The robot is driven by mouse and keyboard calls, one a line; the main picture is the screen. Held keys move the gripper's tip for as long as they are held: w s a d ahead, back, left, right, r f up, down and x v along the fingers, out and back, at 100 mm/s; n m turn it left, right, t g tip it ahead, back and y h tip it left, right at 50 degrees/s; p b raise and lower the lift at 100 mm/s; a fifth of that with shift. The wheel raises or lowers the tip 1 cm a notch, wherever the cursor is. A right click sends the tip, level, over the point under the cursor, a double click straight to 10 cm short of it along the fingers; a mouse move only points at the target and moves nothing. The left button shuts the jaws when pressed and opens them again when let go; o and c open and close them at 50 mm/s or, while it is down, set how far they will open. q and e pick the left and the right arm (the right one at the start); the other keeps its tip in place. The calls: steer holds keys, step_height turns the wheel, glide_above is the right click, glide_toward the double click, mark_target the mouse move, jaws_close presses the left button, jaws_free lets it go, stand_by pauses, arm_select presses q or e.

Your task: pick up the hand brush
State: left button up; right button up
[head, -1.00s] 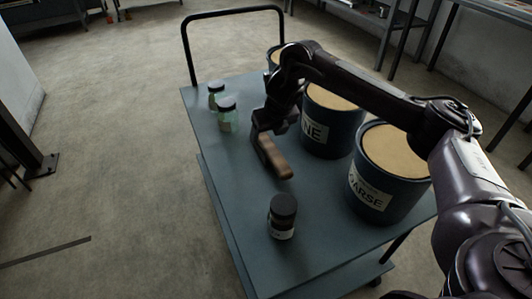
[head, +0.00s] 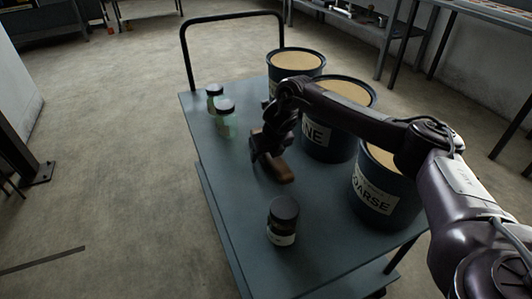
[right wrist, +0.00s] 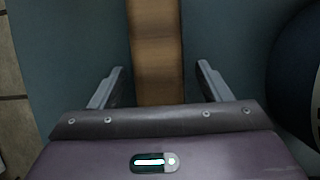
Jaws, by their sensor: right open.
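The hand brush (head: 280,172) lies on the blue-grey cart top, its brown wooden handle pointing toward the front. My right gripper (head: 266,156) is over it and hides its far part. In the right wrist view the wooden handle (right wrist: 156,45) runs up the picture between the two open fingers of my right gripper (right wrist: 160,68). A gap shows on each side, and the fingers are not closed on it. I cannot tell the exact height of the fingers above the cart top. My left gripper is not in view.
The cart (head: 240,235) also carries three dark blue tubs, including a near one marked "COARSE" (head: 372,198), close to the right of my arm. A dark-lidded jar (head: 283,222) stands in front. Two small jars (head: 226,120) stand at the back left.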

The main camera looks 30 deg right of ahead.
steer(key=c, duration=1.2)
steer(key=shift+r, duration=0.1)
steer(key=shift+r, duration=0.6)
arm_select(q)
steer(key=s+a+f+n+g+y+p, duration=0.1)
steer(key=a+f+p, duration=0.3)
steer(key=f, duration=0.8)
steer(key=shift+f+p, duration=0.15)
steer(key=shift+p, duration=1.15)
arm_select(e)
step_height(320, 180, up, 19)
steer(key=shift+f, duration=0.15)
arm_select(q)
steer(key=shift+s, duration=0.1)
